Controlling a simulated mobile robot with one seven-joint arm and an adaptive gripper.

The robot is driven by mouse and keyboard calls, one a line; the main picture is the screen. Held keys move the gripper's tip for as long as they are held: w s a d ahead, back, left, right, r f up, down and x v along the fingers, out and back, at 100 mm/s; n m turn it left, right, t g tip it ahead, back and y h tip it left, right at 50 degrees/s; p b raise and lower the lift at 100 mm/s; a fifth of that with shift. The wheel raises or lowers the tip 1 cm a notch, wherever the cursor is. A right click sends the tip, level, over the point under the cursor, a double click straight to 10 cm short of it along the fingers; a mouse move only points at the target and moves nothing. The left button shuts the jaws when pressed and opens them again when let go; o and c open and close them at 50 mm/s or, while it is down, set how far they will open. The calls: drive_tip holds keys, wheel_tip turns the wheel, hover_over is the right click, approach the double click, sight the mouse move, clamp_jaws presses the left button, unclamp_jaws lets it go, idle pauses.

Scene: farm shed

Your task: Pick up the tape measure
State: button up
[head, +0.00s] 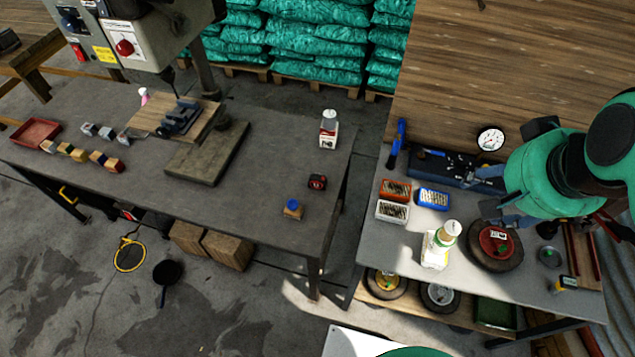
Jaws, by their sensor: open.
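A small red and black block-like object (317,182), which looks like a tape measure, sits near the right end of the long dark table (285,150). A small yellow and dark object (567,283) lies at the front right of the right-hand bench (385,246); it is too small to tell what it is. My gripper (480,191) is above the back of the right-hand bench, pointing left. Its two fingers are apart with nothing seen between them. It is well away from the red and black object.
A white bottle with a green label (437,248), a wheel with a red hub (494,244) and boxes of small parts (395,190) crowd the right-hand bench. A white and red bottle (328,130) and a blue-topped item (293,209) flank the red and black object. A gap separates the tables.

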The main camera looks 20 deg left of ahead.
drive_tip(key=w+a+f+m+g, duration=0.1)
drive_tip(key=w+a+f+m, duration=0.1)
drive_tip(key=w+a, duration=0.35)
drive_tip(key=w+a+f+m+g, duration=0.1)
drive_tip(key=w+a+f+m, duration=0.15)
drive_tip(key=w, duration=0.55)
drive_tip(key=m+g+y, duration=0.1)
drive_tip(key=m+g, duration=0.2)
drive_tip(key=m, duration=0.8)
hover_over(318, 178)
drive_tip(key=d, duration=0.2)
wheel_tip(318, 178, down, 35)
drive_tip(key=shift+a+f, duration=0.1)
drive_tip(key=shift+f, duration=0.05)
drive_tip(key=shift+f, duration=0.1)
drive_tip(key=shift+a+f+b, duration=0.2)
drive_tip(key=shift+f+b, duration=0.1)
drive_tip(key=shift+f, duration=1.1)
drive_tip(key=shift+a+f+b, duration=0.25)
drive_tip(key=shift+f+b, duration=0.05)
drive_tip(key=shift+f, duration=1.05)
drive_tip(key=shift+a+f+b, duration=0.2)
drive_tip(key=shift+f+b, duration=0.1)
drive_tip(key=shift+f, duration=1.1)
